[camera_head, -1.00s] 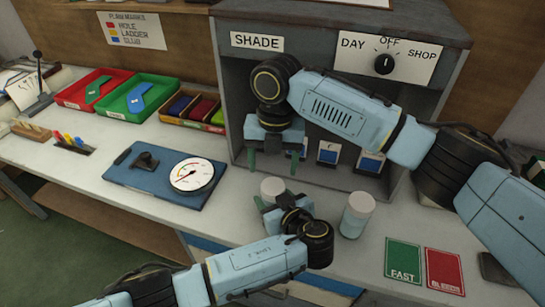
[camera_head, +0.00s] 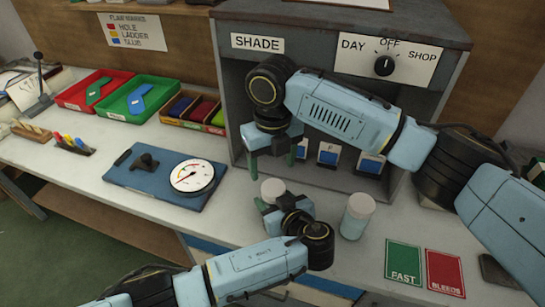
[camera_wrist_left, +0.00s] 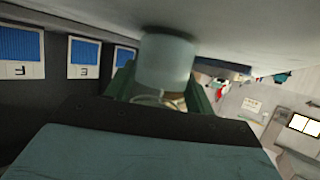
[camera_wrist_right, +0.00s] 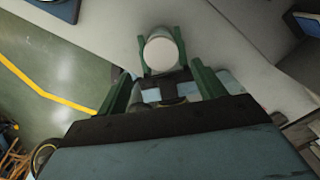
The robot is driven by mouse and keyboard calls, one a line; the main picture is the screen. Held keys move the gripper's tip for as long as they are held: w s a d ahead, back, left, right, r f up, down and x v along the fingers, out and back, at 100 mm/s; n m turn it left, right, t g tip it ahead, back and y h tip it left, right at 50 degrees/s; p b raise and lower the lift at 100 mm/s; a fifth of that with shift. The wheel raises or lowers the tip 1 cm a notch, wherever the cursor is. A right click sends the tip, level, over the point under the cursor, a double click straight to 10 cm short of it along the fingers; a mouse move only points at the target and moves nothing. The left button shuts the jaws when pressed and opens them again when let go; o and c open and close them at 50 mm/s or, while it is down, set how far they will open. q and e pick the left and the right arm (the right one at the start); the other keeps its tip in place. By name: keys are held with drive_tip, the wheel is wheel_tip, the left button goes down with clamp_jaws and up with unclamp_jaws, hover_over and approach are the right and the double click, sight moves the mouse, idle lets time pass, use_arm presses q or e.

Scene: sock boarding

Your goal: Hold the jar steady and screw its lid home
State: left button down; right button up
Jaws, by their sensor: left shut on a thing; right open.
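The jar, with a white round lid (camera_head: 273,188), stands on the bench in front of the grey cabinet. My left gripper (camera_head: 268,206) is shut around its body from the front. In the left wrist view the pale jar body (camera_wrist_left: 165,62) sits between the green fingers. My right gripper (camera_head: 273,160) is above and behind the jar, pointing down, with its fingers apart and empty. In the right wrist view the lid (camera_wrist_right: 161,53) shows from above, beyond my open right fingers (camera_wrist_right: 162,88). How far the lid is seated cannot be told.
A second white-lidded jar (camera_head: 357,216) stands right of the held one. A blue board with a dial (camera_head: 193,176) lies to the left. Green (camera_head: 403,262) and red (camera_head: 444,271) cards lie front right. The grey cabinet (camera_head: 240,110) with blue-marked cards rises close behind.

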sight(273, 186)
wheel_tip(273, 186, down, 7)
drive_tip(key=shift+r, duration=0.1)
drive_tip(key=shift+c, duration=0.2)
drive_tip(key=c, duration=1)
drive_tip(key=m, duration=0.5)
drive_tip(key=shift+m, duration=0.3)
drive_tip(key=m, duration=0.4)
drive_tip(key=o, duration=1.1)
